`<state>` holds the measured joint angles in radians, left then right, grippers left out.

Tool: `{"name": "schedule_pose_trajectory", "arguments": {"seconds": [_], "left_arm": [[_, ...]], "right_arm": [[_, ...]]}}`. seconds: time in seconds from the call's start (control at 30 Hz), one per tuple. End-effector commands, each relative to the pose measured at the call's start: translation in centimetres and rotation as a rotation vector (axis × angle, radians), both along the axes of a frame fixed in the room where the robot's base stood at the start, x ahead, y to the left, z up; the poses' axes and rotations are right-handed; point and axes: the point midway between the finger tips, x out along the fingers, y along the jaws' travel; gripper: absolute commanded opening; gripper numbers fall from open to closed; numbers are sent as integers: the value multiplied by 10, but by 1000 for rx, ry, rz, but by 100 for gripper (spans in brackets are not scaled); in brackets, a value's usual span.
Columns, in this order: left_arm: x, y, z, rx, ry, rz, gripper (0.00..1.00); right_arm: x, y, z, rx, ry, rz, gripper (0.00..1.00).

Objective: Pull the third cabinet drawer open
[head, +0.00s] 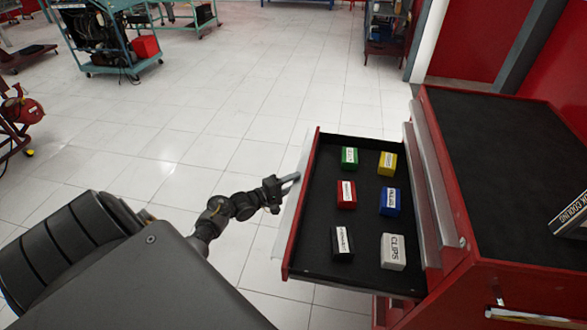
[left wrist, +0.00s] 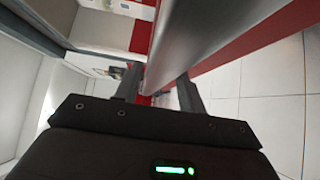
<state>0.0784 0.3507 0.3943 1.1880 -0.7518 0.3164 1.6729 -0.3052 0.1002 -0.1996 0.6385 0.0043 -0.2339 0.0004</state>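A drawer (head: 312,262) of the red cabinet (head: 449,157) stands well out to the left, showing its black liner. A slightly projecting drawer front with a silver handle strip (head: 427,186) is above it. I cannot surely count which drawer is third. My left gripper (head: 288,181) is at the silver outer lip of the open drawer. In the left wrist view my two fingers (left wrist: 160,90) are spread apart, with the silver handle strip (left wrist: 200,35) running between them; firm contact is not clear. My right gripper is in neither view.
The drawer holds several labelled blocks: green (head: 349,158), yellow (head: 387,164), red (head: 346,194), blue (head: 389,201), black (head: 342,244) and white (head: 393,251). The tiled floor (head: 220,130) left of the drawer is clear. Engine trainers (head: 100,40) stand farther back.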

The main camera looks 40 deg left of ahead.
Motion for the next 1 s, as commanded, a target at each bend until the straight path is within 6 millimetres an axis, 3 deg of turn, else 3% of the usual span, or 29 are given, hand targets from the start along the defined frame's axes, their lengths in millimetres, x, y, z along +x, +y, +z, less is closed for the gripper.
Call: {"name": "schedule_pose_trajectory", "arguments": {"seconds": [0.5,0.7,1.0], "left_arm": [[-87,26,-2,1,6,-1,40],[-99,30,-2,-1,6,-2,40],[-99,30,-2,0,5,-2,40]], "right_arm": [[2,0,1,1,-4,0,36],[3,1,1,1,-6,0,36],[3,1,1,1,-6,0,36]]}}
